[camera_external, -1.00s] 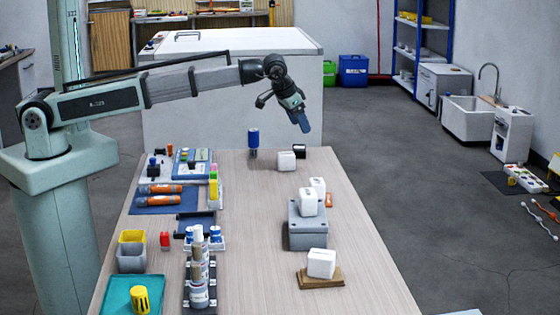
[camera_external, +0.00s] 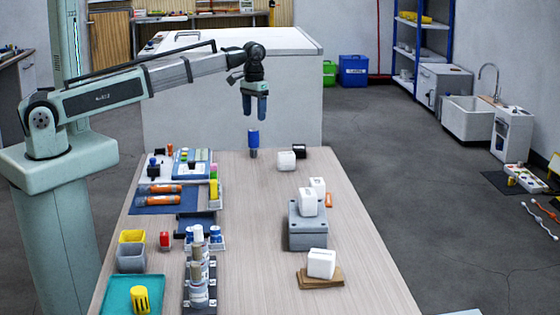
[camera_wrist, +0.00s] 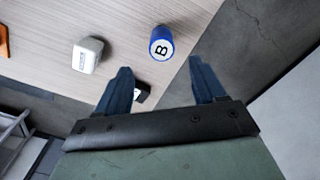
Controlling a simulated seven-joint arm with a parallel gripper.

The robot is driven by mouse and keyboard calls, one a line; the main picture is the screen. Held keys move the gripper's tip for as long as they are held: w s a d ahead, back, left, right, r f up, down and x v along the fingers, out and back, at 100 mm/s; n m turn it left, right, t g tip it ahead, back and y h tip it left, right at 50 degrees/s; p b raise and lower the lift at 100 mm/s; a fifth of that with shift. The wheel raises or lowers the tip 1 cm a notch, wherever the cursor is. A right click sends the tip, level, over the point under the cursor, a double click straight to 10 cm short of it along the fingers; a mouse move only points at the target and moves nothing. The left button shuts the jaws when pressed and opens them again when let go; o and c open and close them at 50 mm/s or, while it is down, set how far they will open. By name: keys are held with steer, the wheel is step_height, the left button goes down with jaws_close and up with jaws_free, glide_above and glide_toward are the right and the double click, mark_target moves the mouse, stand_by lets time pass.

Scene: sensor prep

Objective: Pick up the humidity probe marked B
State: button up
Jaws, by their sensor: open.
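The humidity probe marked B is a blue cylinder (camera_external: 253,139) standing upright near the far edge of the table. In the wrist view its round white top with a black letter B (camera_wrist: 161,48) faces the camera, ringed by blue. My gripper (camera_external: 255,117) points down with its two dark blue fingers apart, above the probe in the external view. In the wrist view the open fingers (camera_wrist: 156,72) are empty, and the probe appears beyond their tips, between their lines. I cannot tell the exact height gap.
A white block (camera_external: 286,161) and a small black item (camera_external: 299,151) stand to the right of the probe. The white block also shows in the wrist view (camera_wrist: 87,56). A grey box (camera_external: 306,235) bears another white block. Bare table lies left of the probe.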

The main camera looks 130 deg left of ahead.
mark_target(253, 130)
step_height(253, 130, down, 5)
steer(key=shift+r, duration=0.1)
steer(key=shift+s+d+f, duration=0.1)
steer(key=shift+f, duration=1.25)
steer(key=shift+s+d+f, duration=0.1)
steer(key=shift+f, duration=1.2)
steer(key=c, duration=1.2)
steer(key=shift+o, duration=0.2)
steer(key=shift+r, duration=0.1)
